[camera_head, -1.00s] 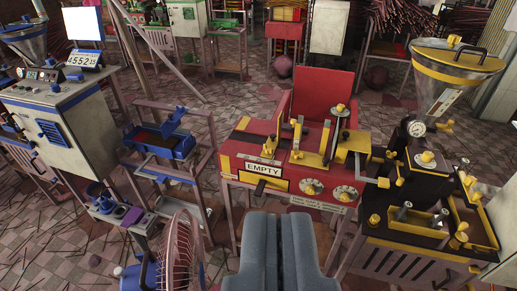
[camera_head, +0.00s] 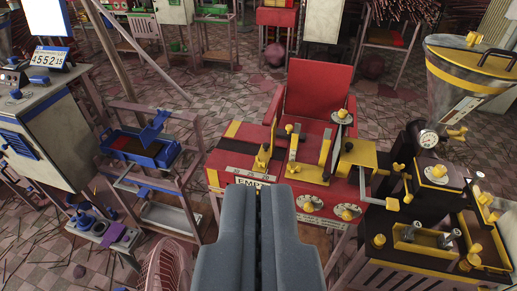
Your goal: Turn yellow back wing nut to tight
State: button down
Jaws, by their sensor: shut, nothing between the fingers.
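My gripper (camera_head: 263,192) comes up from the bottom centre, its two grey fingers shut together and empty. Its tips overlap the front of the red machine (camera_head: 318,95) in the picture and cover part of the EMPTY sign (camera_head: 240,180). Several yellow knobs and fittings stand on the red machine, such as a yellow knob (camera_head: 342,113) by an upright disc and a yellow knob (camera_head: 289,128) on an upright. More yellow knobs are on the black and yellow extruder (camera_head: 435,175) at the right. Which one is the back wing nut is too small to tell.
A yellow-banded hopper (camera_head: 470,65) stands at the upper right. A blue-trimmed frame (camera_head: 150,150) is at the left, beside a grey cabinet (camera_head: 45,110) with a lit screen. A pink fan guard (camera_head: 170,268) is at the lower left.

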aim_at(261, 164)
jog(key=z, duration=0.45)
jog(key=i, duration=0.1)
jog(key=u, duration=2.4)
jog(key=k, duration=0.8)
jog(key=z, duration=0.8)
jog(key=i, duration=1)
